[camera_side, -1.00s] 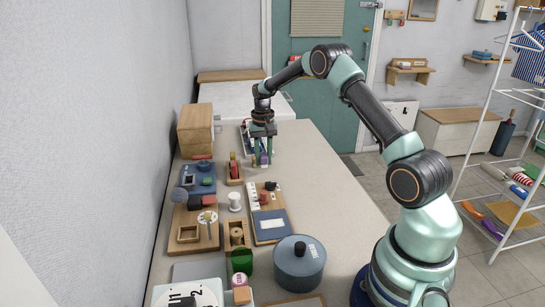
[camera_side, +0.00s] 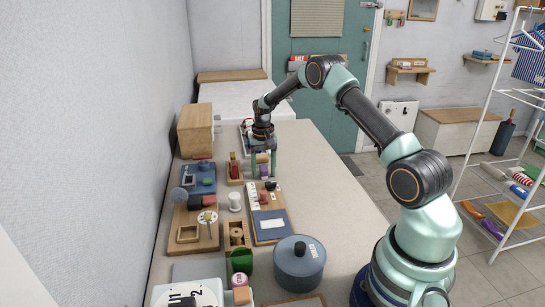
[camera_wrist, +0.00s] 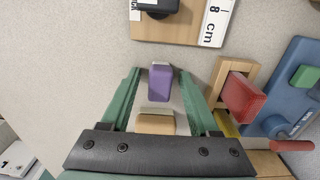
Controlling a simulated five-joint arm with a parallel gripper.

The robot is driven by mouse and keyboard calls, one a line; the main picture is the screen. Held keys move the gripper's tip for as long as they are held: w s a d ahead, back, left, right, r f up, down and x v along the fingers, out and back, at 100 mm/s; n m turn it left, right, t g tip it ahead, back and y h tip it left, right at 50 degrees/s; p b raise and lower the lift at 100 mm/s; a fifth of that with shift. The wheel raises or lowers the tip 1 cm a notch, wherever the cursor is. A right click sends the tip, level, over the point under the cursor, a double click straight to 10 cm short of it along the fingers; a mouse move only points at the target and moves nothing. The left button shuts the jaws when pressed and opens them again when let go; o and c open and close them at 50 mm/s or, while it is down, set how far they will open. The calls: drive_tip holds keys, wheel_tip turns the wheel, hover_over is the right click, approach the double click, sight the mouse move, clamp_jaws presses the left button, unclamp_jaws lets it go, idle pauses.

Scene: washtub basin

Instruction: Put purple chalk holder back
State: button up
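The purple chalk holder (camera_wrist: 160,83) is a small purple block, seen between my fingers in the wrist view. A tan block (camera_wrist: 155,124) lies just below it in that view. My gripper (camera_wrist: 160,85) is open, with clear gaps between both green fingers and the purple block. In the side view my gripper (camera_side: 263,170) points down low over the table, with the purple block (camera_side: 262,158) partly hidden by the fingers. A wooden rack (camera_wrist: 235,66) with a red block (camera_wrist: 242,98) and a yellow piece (camera_wrist: 224,122) stands right of the fingers; it also shows in the side view (camera_side: 235,180).
A ruler board (camera_side: 270,225) lies on the near side of my gripper. A blue tray (camera_side: 200,177) and a wooden box (camera_side: 196,130) are to the left. A grey pot (camera_side: 299,263) stands near the front. The table's right side (camera_side: 325,190) is bare.

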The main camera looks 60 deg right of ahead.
sight(264, 167)
drive_tip(key=s+a+r+n+t, duration=0.1)
drive_tip(key=a+r, duration=0.2)
drive_tip(key=r, duration=0.7)
drive_tip(key=a+r+n, duration=0.1)
drive_tip(key=a+r, duration=0.1)
drive_tip(key=r, duration=0.7)
drive_tip(key=s+a+r+n+t, duration=0.2)
drive_tip(key=s+a+r+n, duration=0.1)
drive_tip(key=s+a+r, duration=0.5)
drive_tip(key=s+a+f+n+t, duration=0.2)
drive_tip(key=s+a+n, duration=0.2)
drive_tip(key=s+a, duration=0.6)
drive_tip(key=shift+s+f+t, duration=0.15)
drive_tip(key=shift+s+t, duration=0.15)
drive_tip(key=shift+s, duration=0.2)
